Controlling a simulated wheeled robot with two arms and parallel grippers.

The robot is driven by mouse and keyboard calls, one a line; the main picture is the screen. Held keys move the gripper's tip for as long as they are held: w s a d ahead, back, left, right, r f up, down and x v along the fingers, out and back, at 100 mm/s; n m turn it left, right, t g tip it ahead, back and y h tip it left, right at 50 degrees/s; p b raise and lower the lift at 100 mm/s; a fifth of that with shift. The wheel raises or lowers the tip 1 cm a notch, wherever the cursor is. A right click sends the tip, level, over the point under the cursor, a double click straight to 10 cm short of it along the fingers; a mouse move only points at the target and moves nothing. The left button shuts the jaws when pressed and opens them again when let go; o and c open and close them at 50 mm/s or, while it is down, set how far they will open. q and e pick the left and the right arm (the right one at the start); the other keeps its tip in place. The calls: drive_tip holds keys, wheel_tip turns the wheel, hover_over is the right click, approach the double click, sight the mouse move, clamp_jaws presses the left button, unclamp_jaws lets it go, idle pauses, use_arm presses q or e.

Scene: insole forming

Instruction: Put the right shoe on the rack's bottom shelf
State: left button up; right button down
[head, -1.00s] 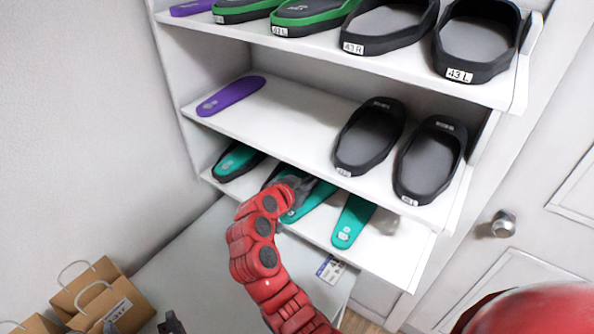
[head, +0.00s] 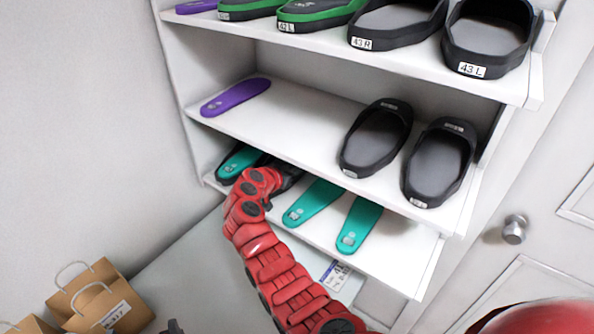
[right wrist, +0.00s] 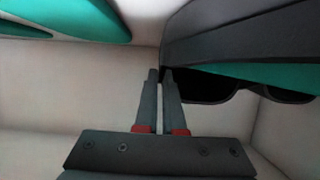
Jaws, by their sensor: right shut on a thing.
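The right shoe, black with a teal insole inside, fills the upper right of the right wrist view (right wrist: 225,38). My right gripper (right wrist: 160,75) is shut on its edge. In the head view the held shoe shows as a dark shape (head: 290,176) over the bottom shelf (head: 400,262), partly hidden by my red arm. I cannot tell whether it touches the shelf. Another black shoe with a teal insole (head: 238,161) stands at the shelf's left end, close to it. Only a dark tip, perhaps my left gripper (head: 172,327), shows at the lower edge.
Two teal insoles (head: 312,203) (head: 360,224) lie right of the held shoe on the bottom shelf. The middle shelf above holds a purple insole (head: 235,97) and two black shoes (head: 375,138) (head: 440,162). A wall stands left; paper bags (head: 95,295) are lower left.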

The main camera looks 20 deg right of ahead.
drive_tip(key=shift+f, duration=0.4)
drive_tip(key=c, duration=1)
unclamp_jaws()
